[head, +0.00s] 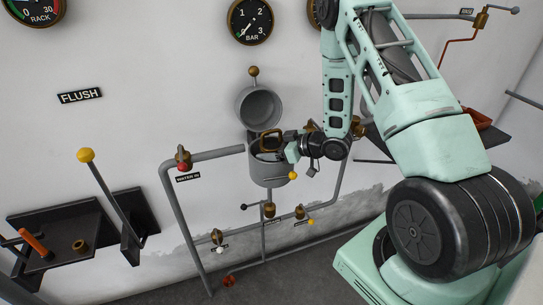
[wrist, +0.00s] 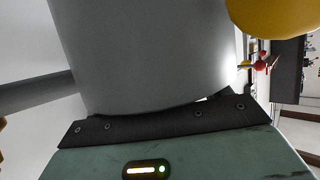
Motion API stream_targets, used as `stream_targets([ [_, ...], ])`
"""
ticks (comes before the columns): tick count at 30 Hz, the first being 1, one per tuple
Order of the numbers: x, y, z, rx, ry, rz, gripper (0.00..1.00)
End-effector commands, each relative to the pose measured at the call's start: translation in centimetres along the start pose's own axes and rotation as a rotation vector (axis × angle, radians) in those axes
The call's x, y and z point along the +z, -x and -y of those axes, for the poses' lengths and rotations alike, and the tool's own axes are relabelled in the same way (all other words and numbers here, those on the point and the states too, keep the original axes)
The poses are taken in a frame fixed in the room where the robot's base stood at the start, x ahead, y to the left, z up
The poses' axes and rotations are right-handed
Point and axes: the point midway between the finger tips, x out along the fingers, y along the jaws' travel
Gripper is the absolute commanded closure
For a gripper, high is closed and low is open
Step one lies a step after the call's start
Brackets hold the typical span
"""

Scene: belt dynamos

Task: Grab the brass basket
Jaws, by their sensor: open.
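A grey cylindrical vessel (head: 268,175) stands against the wall with its round lid (head: 260,107) swung up. A brass-coloured loop (head: 271,134) shows at its mouth, seemingly part of the brass basket; the rest is hidden inside the vessel. My gripper (head: 287,148) is at the vessel's right rim, close to the loop; it is open, and the picture does not show the loop held. In the wrist view the grey vessel wall (wrist: 150,55) fills the middle, right in front of my gripper's dark edge; the basket does not show there.
Grey pipes with small valves (head: 217,236) run beside and below the vessel. A yellow knob (head: 293,175) sits at its right side; a yellow ball (wrist: 275,15) shows close in the wrist view. A yellow-topped lever (head: 86,155) and dark shelf (head: 70,230) are at left.

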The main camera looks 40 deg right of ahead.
Motion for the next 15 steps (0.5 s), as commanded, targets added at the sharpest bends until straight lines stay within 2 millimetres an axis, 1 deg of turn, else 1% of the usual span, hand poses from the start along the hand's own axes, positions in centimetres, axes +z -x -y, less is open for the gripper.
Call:
stream_targets([
  [6, 0.01, -0.09, -0.04, 0.001, 0.0, 0.0, 0.24],
  [7, 0.01, -0.09, -0.04, 0.001, 0.0, 0.0, 0.3],
  [8, 0.01, -0.09, -0.03, 0.001, 0.0, 0.0, 0.38],
  [9, 0.01, -0.08, -0.04, 0.001, 0.0, 0.0, 0.49],
  [11, 0.01, -0.08, -0.03, 0.001, 0.0, 0.0, 0.66],
  [12, 0.01, -0.07, -0.04, 0.001, 0.0, 0.0, 0.69],
  [15, -0.06, -0.07, -0.05, 0.001, 0.001, -0.002, 0.69],
])
